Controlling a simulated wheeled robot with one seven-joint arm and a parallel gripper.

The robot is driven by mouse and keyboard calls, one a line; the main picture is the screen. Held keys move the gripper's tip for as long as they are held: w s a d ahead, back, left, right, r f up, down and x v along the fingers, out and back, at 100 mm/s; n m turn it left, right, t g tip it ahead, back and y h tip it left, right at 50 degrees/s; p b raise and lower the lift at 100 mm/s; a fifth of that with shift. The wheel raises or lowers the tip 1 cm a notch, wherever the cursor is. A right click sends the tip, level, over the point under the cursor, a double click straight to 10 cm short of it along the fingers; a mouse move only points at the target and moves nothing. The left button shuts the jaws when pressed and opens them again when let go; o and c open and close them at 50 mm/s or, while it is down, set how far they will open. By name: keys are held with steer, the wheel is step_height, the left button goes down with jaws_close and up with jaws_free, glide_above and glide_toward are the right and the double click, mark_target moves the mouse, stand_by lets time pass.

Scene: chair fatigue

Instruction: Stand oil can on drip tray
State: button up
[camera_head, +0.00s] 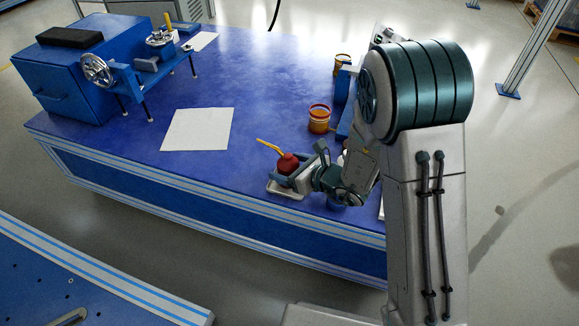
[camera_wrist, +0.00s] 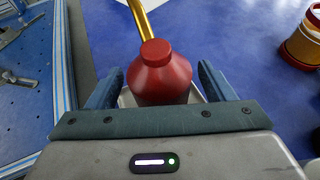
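The red oil can (camera_head: 287,163) with its yellow spout is upright at the front edge of the blue table. The pale drip tray (camera_head: 287,193) is directly under it. The can's base is hidden, so I cannot tell for certain that it rests on the tray. My gripper (camera_head: 291,174) is low beside the can, reaching in from the right. In the wrist view, the red can (camera_wrist: 160,78) is between my two fingers (camera_wrist: 158,88), with narrow gaps on both sides. The gripper looks open around it. Bits of the tray (camera_wrist: 126,98) show beside the can.
An orange-brown jar (camera_head: 319,119) stands behind my gripper. A white sheet (camera_head: 198,129) lies left of the can, with clear blue table (camera_head: 262,95) around it. A blue cabinet (camera_head: 70,75) and a handwheel device (camera_head: 97,69) stand at the far left.

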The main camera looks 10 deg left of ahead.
steer(key=shift+r, duration=0.1)
steer(key=shift+d+p, duration=0.1)
steer(key=shift+p, duration=0.4)
steer(key=p+v, duration=0.4)
steer(key=v, duration=1)
steer(key=s+r+n+g+h, duration=0.2)
steer(key=s+r+n+g, duration=0.55)
steer(key=s+n, duration=0.45)
steer(key=s+d+r+n+t+h, duration=0.1)
steer(key=d+r+n+t+h, duration=0.25)
steer(key=d+n+h, duration=1.05)
steer(key=d+r+m+y+p, duration=0.1)
steer(key=r+y+p, duration=0.1)
steer(key=r+p, duration=1.3)
steer(key=d+r+m+y+p, duration=0.1)
steer(key=d+r+p, duration=0.1)
steer(key=r+p, duration=1.2)
step_height(320, 180, up, 4)
steer(key=shift+d+r+m+t+y+p, duration=0.1)
steer(key=shift+d+m+t+y+p, duration=0.2)
steer(key=shift+m+y+p, duration=0.1)
steer(key=shift+s, duration=0.1)
